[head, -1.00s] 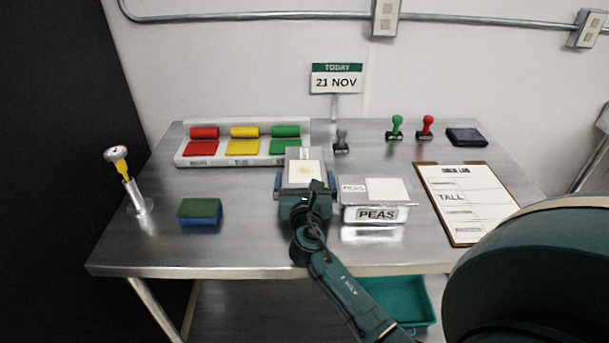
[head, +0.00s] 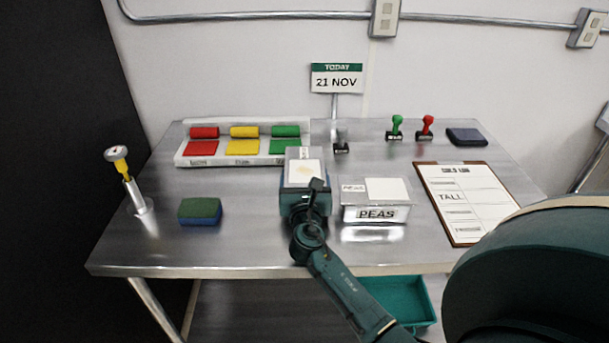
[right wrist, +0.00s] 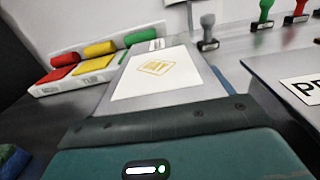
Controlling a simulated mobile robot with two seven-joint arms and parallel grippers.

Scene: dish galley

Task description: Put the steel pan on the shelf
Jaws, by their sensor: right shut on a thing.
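A steel pan (head: 290,172) with a white label bearing a yellowish mark stands mid-table. My right gripper (head: 304,195) is shut on this pan from the near side and covers its near part. The right wrist view shows the pan (right wrist: 200,50) straight ahead, its label up, close beyond my teal gripper body. I cannot tell whether the pan is clear of the table. A second steel pan (head: 348,212) marked PEAS stands just to the right. A lower shelf (head: 240,310) shows under the table. My left gripper is not in view.
A rack of red, yellow and green labels (head: 185,158) stands at the back left. A sponge (head: 200,211) and a probe thermometer (head: 117,154) are at left. Stamps (head: 397,126), a clipboard (head: 424,172) and a date sign (head: 336,78) are also on the table. A teal bin (head: 422,300) sits below.

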